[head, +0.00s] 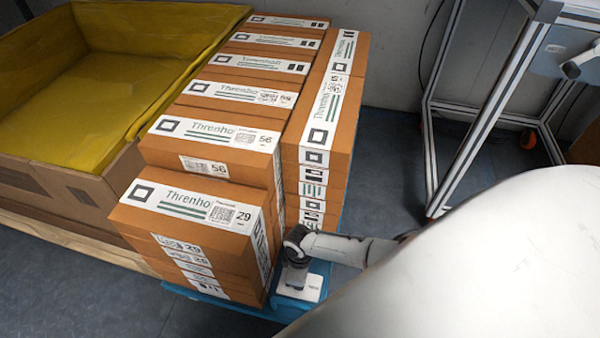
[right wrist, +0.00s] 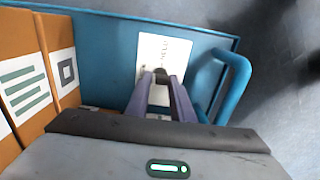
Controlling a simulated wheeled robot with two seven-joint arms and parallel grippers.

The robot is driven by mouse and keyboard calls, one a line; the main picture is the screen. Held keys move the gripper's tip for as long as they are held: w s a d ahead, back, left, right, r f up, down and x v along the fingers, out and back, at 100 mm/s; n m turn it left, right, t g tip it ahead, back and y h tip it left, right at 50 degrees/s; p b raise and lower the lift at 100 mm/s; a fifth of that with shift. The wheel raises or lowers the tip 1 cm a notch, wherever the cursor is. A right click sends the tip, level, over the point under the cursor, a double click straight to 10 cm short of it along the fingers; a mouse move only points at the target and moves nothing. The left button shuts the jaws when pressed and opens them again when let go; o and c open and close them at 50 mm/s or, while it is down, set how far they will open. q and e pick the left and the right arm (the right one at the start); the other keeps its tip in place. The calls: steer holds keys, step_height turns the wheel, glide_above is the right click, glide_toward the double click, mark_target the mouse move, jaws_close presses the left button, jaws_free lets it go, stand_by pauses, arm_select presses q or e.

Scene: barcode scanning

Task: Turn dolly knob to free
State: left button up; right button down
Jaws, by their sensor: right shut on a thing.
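The blue dolly (head: 215,299) carries stacks of orange-brown boxes; its blue deck (right wrist: 100,50) fills the top of the right wrist view. A white label plate (right wrist: 152,52) with print lies on the deck. The small dark knob (right wrist: 161,75) stands over this plate, mostly hidden by my fingers. My right gripper (right wrist: 161,85) is shut on the knob, its two fingers converging on it. In the head view my right gripper (head: 295,275) points down at the dolly's near right corner, and the knob is hidden there. My left gripper is not in view.
Boxes (head: 185,200) stand close left of my right gripper. A blue looped handle (right wrist: 236,88) rises at the deck's right edge. A cardboard bin with yellow lining (head: 75,100) is at the left. A metal frame table (head: 490,110) stands at the right. Dark floor lies between.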

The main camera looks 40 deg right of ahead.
steer(key=shift+s, duration=0.1)
steer(key=c, duration=1.5)
jaws_free()
steer(key=shift+c, duration=0.2)
steer(key=shift+r, duration=0.2)
arm_select(q)
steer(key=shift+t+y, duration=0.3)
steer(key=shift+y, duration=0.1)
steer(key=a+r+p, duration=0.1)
steer(key=p, duration=0.2)
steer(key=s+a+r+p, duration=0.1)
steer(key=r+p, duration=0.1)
steer(key=p, duration=0.1)
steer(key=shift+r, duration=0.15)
arm_select(e)
step_height(320, 180, up, 10)
steer(key=shift+f, duration=0.1)
